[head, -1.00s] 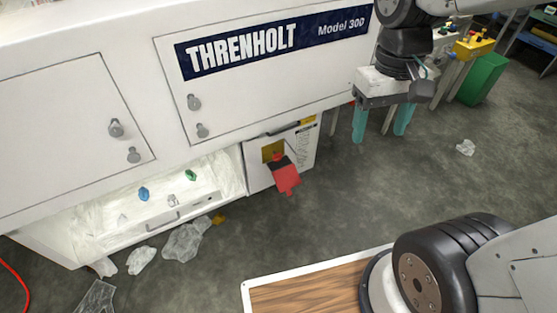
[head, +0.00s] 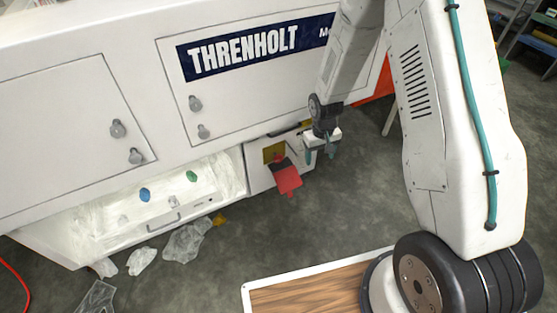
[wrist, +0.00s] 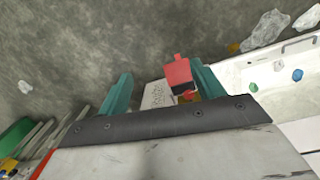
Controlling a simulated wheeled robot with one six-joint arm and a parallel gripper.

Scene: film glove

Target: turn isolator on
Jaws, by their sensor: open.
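The isolator is a red handle (head: 287,178) with a dark upper part, in front of a yellow plate (head: 273,151) on the white box at the machine's lower side. The handle slants down to the right. My gripper (head: 320,157) is open and empty just right of the handle in the head view, with its teal fingers pointing down. In the wrist view the red handle (wrist: 179,75) appears beyond my gripper (wrist: 161,72), close to the right finger, whose edge overlaps part of it. No contact is visible. My gripper hides part of the box.
The white machine (head: 90,50) with the THRENHOLT sign rises behind. An open drawer (head: 160,222) lined with plastic lies to the left. Crumpled plastic (head: 185,240) litters the floor. A wooden board (head: 310,297) lies in front. The floor below the handle is clear.

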